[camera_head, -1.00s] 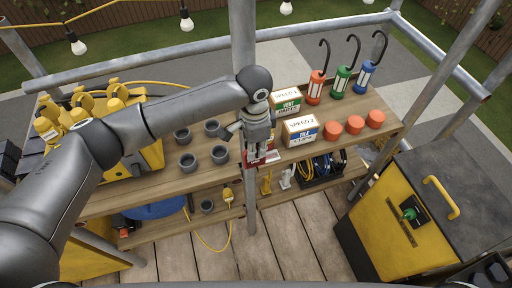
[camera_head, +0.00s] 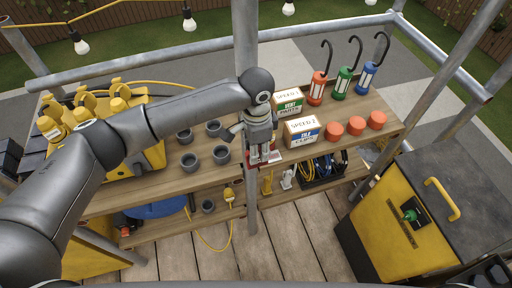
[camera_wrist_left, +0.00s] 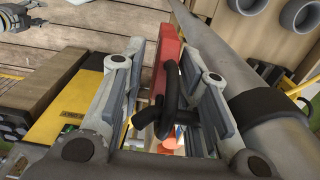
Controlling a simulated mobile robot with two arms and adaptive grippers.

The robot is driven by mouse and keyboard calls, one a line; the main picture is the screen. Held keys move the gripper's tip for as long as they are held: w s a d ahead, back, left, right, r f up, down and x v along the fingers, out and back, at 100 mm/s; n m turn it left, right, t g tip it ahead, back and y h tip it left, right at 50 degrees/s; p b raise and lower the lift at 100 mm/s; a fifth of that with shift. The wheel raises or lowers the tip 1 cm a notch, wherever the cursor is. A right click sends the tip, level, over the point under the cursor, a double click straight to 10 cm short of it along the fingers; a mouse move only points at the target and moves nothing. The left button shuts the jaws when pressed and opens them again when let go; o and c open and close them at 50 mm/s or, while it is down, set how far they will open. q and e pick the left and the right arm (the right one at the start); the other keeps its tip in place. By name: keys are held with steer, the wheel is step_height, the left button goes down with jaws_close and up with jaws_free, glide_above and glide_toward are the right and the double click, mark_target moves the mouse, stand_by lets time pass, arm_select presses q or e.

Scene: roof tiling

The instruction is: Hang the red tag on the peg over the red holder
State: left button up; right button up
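In the head view my left gripper (camera_head: 261,157) points down beside the grey upright post, at the shelf's front edge. A small red and white piece (camera_head: 273,156) shows at its fingertips, too small to tell tag from holder. In the left wrist view a red tag (camera_wrist_left: 171,50), seen nearly edge-on, lies between the two fingers (camera_wrist_left: 166,78). A black bar or loop (camera_wrist_left: 167,105) crosses at its near end; I cannot tell whether it is the peg. Whether the pads press on the tag is unclear. The red holder is not clearly seen.
Grey cups (camera_head: 190,162), two labelled boxes (camera_head: 301,131), orange round pieces (camera_head: 355,126) and red, green and blue hook lamps (camera_head: 342,83) stand on the wooden shelf (camera_head: 236,181). A yellow and black cabinet (camera_head: 388,229) stands at right.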

arm_select(q)
steer(key=shift+w+r, duration=0.1)
steer(key=shift+w, duration=0.15)
stand_by(0.5)
